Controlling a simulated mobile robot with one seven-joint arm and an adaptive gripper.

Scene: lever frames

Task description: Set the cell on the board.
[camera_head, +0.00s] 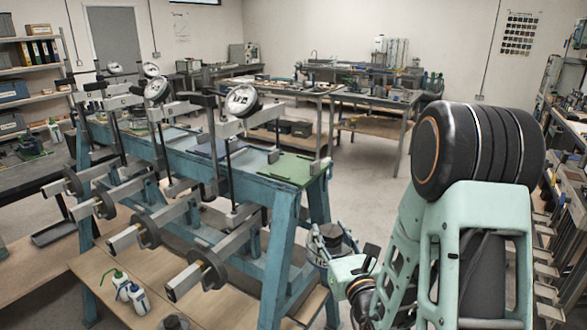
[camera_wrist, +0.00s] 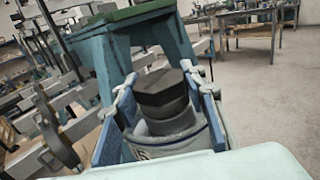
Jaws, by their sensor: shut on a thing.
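The cell (camera_wrist: 178,140) is a pale round body with dark marks on its side and a dark, faceted top. It sits between the two blue-padded fingers of my gripper (camera_wrist: 160,118), which is shut on it. In the head view the cell (camera_head: 317,255) is held upright beside the front right leg of the teal frame bench, partly hidden by my gripper (camera_head: 328,262). I cannot tell for sure which surface is the board. A green panel (camera_head: 284,170) lies on the near end of the bench top, and a wooden board (camera_head: 95,262) lies low under the levers.
Several lever frames with round dials (camera_head: 242,100) and weighted beams (camera_head: 206,268) stick out left of the bench. A teal leg (camera_head: 283,255) stands close to the cell. The floor (camera_head: 372,200) behind is open.

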